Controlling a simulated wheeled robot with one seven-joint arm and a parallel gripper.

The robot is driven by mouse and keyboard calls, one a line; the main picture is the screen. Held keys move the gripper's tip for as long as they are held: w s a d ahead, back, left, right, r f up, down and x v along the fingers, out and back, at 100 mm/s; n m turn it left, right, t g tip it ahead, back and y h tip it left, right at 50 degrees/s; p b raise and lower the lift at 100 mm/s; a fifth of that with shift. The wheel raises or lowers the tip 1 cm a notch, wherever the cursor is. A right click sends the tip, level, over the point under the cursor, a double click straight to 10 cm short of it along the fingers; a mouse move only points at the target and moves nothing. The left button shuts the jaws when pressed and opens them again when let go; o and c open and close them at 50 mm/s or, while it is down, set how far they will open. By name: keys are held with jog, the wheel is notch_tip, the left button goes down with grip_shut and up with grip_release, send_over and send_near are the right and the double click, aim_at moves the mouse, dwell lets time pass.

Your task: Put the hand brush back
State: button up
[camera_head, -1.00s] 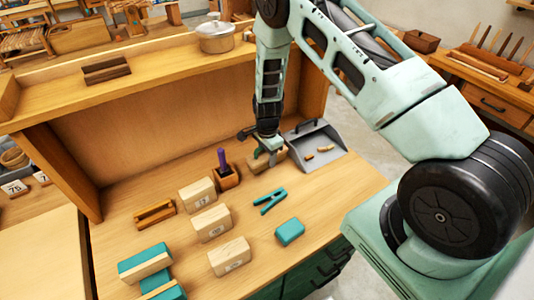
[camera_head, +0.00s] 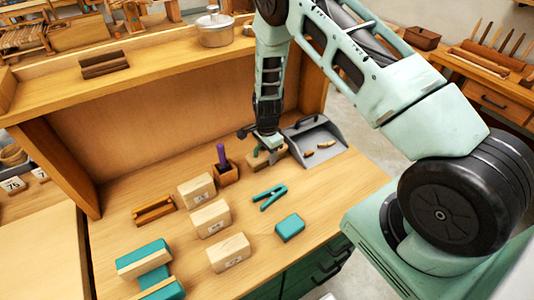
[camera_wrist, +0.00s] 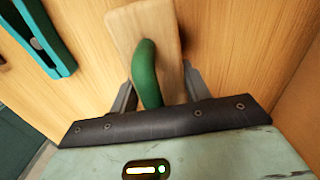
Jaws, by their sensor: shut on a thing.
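The hand brush is a pale wooden block (camera_head: 254,163) with a curved green handle. It is beside the grey dustpan (camera_head: 338,145), on the workbench's right part. My gripper (camera_head: 268,150) points down over it. In the wrist view the brush's green handle (camera_wrist: 147,75) runs between my fingers (camera_wrist: 160,92), with the wooden block (camera_wrist: 130,18) beneath. My gripper is shut on the brush. Its bristles are hidden, and I cannot tell whether it rests on the bench.
Two small pieces lie in the dustpan. A wooden holder (camera_head: 227,173) with a purple-handled item stands left of the brush. A teal clamp (camera_head: 269,197), a teal block (camera_head: 290,228) and several wooden blocks lie nearer. The bench's raised back (camera_head: 150,130) stands behind.

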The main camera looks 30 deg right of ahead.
jog(key=shift+f, duration=0.3)
jog(key=o, duration=1.6)
jog(key=shift+c, duration=0.2)
jog(key=shift+r+p, duration=1.9)
jog(key=shift+r, duration=1.65)
